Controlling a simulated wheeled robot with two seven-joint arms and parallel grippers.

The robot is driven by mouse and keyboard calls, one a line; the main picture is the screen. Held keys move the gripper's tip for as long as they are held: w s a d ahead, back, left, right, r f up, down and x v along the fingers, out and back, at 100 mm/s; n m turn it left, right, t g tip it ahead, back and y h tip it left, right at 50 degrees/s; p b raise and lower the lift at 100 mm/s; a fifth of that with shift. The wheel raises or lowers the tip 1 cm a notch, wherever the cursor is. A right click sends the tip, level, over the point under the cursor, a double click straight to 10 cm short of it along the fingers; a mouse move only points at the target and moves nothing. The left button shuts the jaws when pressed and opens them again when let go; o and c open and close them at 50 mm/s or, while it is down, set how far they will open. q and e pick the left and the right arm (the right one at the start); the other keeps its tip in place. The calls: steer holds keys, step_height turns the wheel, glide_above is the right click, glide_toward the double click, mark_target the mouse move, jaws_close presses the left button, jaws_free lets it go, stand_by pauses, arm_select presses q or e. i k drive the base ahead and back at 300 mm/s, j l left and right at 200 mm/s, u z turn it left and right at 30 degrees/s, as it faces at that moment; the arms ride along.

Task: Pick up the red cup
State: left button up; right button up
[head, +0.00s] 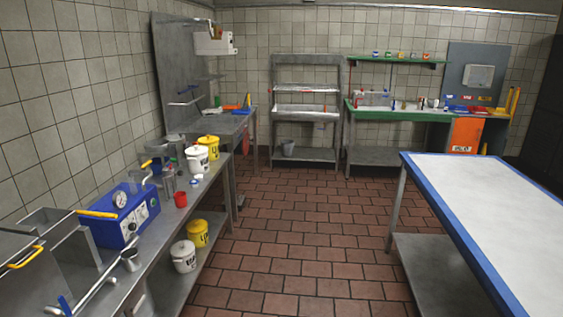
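A small red cup (180,199) stands on the long steel counter (182,228) at the left. It is to the right of a blue machine (124,214) with a round dial, near the counter's front edge. Neither of my grippers shows in the head view.
White and yellow buckets (197,159) stand farther back on the counter, with more on its lower shelf. A small white and blue item (196,179) lies behind the cup. A white-topped table (500,215) stands at the right. The tiled floor (290,220) between is clear.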

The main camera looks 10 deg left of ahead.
mark_target(181, 200)
steer(key=i, duration=1.65)
